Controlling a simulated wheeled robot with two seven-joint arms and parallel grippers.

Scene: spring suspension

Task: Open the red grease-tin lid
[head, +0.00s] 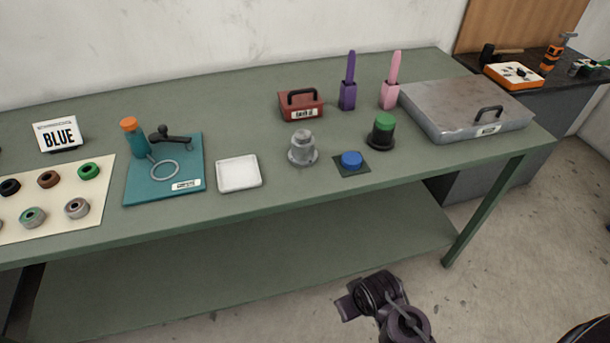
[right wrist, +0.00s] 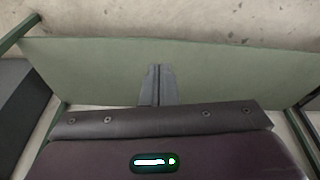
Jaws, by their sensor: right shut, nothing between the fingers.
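The red grease tin (head: 301,110) stands towards the back of the green workbench, right of centre in the head view. Its red lid (head: 300,98) carries a black arched handle and appears closed. A white label is on the tin's front. My right gripper (right wrist: 157,75) is shut and empty in the right wrist view, with a green surface beyond it. In the head view my right arm is low in front of the bench, well apart from the tin. My left gripper is not in view.
On the green workbench (head: 265,90) a purple holder (head: 348,95) stands close right of the tin, then a pink holder (head: 389,95) and a large grey lidded box (head: 455,95). A metal part (head: 303,150) stands in front.

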